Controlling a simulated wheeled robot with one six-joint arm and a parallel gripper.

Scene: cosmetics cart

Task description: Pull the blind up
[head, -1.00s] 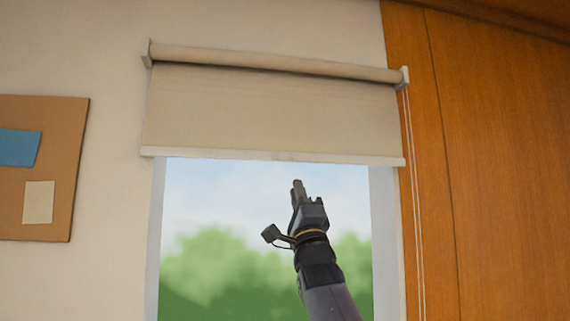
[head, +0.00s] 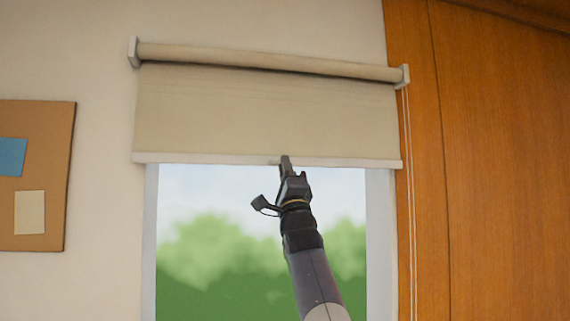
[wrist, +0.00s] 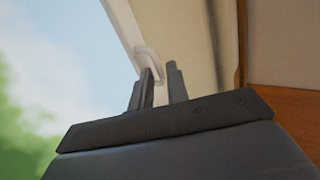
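The beige roller blind (head: 260,115) hangs over the upper part of the window, with a white bottom bar (head: 210,159) along its lower edge. My gripper (head: 285,160) reaches up from below, its fingertips overlapping the bar near its middle in the head view. In the wrist view, a small white curved pull handle (wrist: 150,58) sits on the bar, just beyond the fingertips of my gripper (wrist: 162,78). The two fingers stand apart with a narrow gap, and nothing is clearly held between them. Whether a finger touches the handle cannot be told.
Pull cords (head: 409,200) hang at the right end of the blind, beside an orange wooden panel (head: 490,170). A brown pinboard (head: 52,170) with papers is on the wall at left. The window opening (head: 210,240) below the blind is clear apart from my arm.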

